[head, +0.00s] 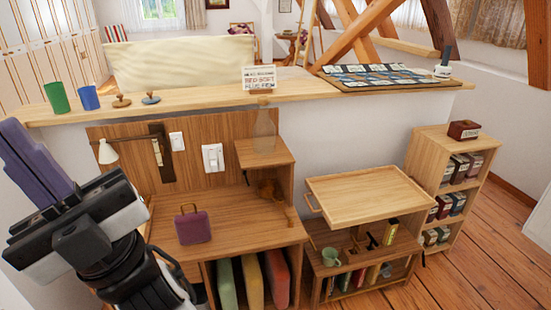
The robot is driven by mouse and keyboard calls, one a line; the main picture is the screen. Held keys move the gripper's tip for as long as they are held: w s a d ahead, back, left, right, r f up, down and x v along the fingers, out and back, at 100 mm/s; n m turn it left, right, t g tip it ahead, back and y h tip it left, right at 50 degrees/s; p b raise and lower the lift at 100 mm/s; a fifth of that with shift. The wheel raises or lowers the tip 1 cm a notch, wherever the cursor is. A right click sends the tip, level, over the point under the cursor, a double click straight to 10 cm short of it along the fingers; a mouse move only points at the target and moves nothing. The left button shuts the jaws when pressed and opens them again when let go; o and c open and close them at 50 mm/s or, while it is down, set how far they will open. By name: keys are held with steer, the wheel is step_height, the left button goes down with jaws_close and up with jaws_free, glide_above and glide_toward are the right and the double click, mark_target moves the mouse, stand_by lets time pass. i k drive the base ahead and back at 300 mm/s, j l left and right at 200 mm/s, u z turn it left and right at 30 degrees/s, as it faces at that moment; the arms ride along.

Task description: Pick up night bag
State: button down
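A small plum-coloured bag with an upright handle (193,226), which looks like the night bag, stands upright on the wooden desk top (240,215). My gripper (30,165) is at the left edge of the head view, with dark purple fingers pointing up and left. It is well apart from the bag, to its left and nearer the camera. The fingers are seen side-on and partly cut off, so I cannot tell whether they are open or shut. No part of the bag is touched by my arm.
A wall lamp (107,152) and a glass bottle (265,130) on a raised shelf stand near the desk. Coloured upright items (252,280) fill the space below. A tray-topped shelf unit (365,192) stands right. Wooden floor (480,255) is clear at far right.

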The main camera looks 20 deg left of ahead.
mark_target(192, 227)
steer(key=u, duration=1.15)
